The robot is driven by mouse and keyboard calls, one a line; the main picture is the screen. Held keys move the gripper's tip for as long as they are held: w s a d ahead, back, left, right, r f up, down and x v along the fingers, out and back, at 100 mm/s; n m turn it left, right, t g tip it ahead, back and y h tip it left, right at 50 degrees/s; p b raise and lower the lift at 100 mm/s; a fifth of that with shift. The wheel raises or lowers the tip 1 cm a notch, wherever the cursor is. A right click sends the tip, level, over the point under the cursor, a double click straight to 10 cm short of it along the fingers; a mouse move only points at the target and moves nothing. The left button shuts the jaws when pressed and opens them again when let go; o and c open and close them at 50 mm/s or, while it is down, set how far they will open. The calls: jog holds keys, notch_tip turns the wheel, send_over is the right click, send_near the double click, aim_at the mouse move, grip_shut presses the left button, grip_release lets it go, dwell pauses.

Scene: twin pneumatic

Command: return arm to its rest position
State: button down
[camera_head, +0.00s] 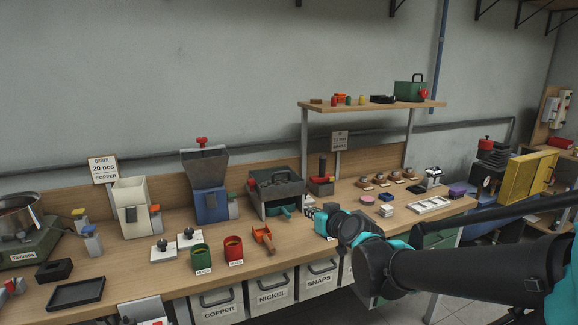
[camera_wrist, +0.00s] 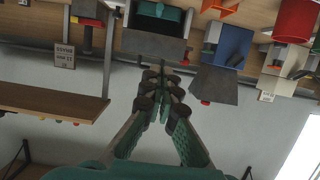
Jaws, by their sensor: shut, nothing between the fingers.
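My arm, with black and teal links, reaches in from the right in the head view, over the front of the workbench (camera_head: 180,268). My gripper (camera_head: 309,211) is at its far end, above the bench in front of the green-and-grey machine (camera_head: 276,184). In the wrist view my gripper (camera_wrist: 165,75) shows its green-padded fingers closed together at the tips, with nothing between them. That view is upside down, with the machine (camera_wrist: 152,45) beyond the fingertips.
A red cup (camera_head: 233,250), a green cup (camera_head: 201,258) and an orange scoop (camera_head: 264,238) stand left of my gripper. A white tray (camera_head: 430,205) lies to the right. A raised shelf (camera_head: 365,106) is behind. Labelled bins (camera_head: 272,288) hang below the bench edge.

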jog(key=s+d+f+m+g+h, duration=0.2)
jog(key=s+d+f+g, duration=0.2)
jog(key=s+d+f, duration=0.2)
jog(key=s+d+f+m+g+h, duration=0.2)
jog(key=s+d+f+g, duration=0.3)
jog(key=s+f, duration=0.5)
notch_tip(320, 180, down, 4)
jog(key=shift+s+d+h, duration=0.35)
jog(key=shift+d+h, duration=0.35)
jog(key=shift+d, duration=0.2)
